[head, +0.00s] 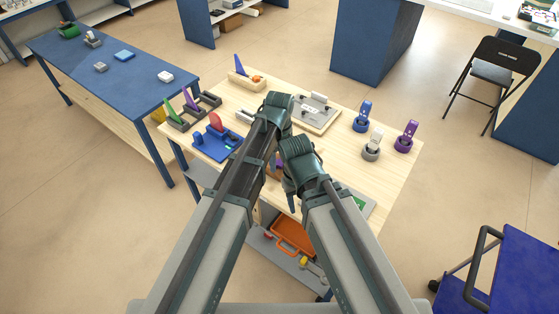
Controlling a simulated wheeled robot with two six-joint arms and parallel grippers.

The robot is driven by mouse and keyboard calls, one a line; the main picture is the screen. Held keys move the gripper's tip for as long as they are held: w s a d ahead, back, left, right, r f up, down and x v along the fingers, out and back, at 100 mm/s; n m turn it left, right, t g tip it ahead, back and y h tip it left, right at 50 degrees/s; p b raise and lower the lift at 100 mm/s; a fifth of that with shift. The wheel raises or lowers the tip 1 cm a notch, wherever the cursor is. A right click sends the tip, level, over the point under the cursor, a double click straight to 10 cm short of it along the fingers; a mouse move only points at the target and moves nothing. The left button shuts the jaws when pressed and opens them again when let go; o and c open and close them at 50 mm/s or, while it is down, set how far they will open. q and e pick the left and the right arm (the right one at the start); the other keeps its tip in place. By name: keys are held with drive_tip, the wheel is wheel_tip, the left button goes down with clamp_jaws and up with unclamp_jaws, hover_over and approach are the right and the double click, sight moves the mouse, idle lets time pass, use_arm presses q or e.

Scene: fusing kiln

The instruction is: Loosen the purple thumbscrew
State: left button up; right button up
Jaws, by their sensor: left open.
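A purple part (279,166) shows in the gap between my two forearms, low over the near side of the wooden table (345,165). My arms cover most of it, so I cannot tell whether it is the thumbscrew.
A grey plate fixture (316,114) and a blue block with a red fin (217,143) flank my arms. An orange tray (294,237) sits on a lower shelf. A blue table is left.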

use_arm(q)
clamp_jaws()
